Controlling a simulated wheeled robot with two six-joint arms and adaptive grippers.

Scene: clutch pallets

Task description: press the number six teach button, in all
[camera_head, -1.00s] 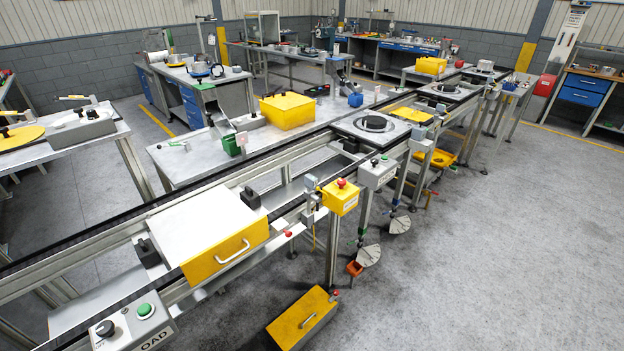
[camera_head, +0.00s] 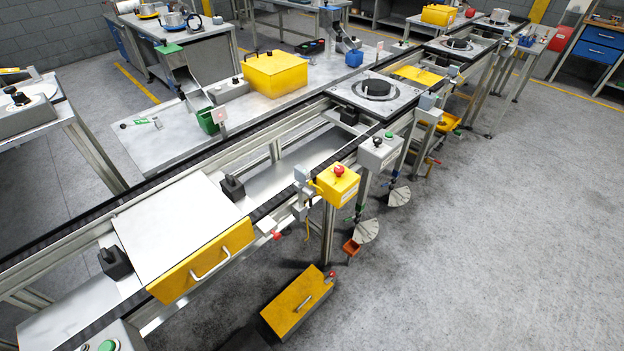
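Neither of my grippers is in the head view. No button marked six can be read. A grey control box (camera_head: 378,152) on the conveyor's near rail has a green button (camera_head: 389,135) and a dark knob. A yellow box (camera_head: 335,186) beside it carries a red mushroom button (camera_head: 339,171). Another grey box (camera_head: 126,336) at the bottom left has a green button (camera_head: 108,346) and is cut off by the frame edge. The labels on the boxes are too small to read.
A white-topped pallet with a yellow front (camera_head: 204,261) sits on the near conveyor. Pallets with dark discs (camera_head: 376,88) stand further along. The grey floor (camera_head: 500,220) at right is clear.

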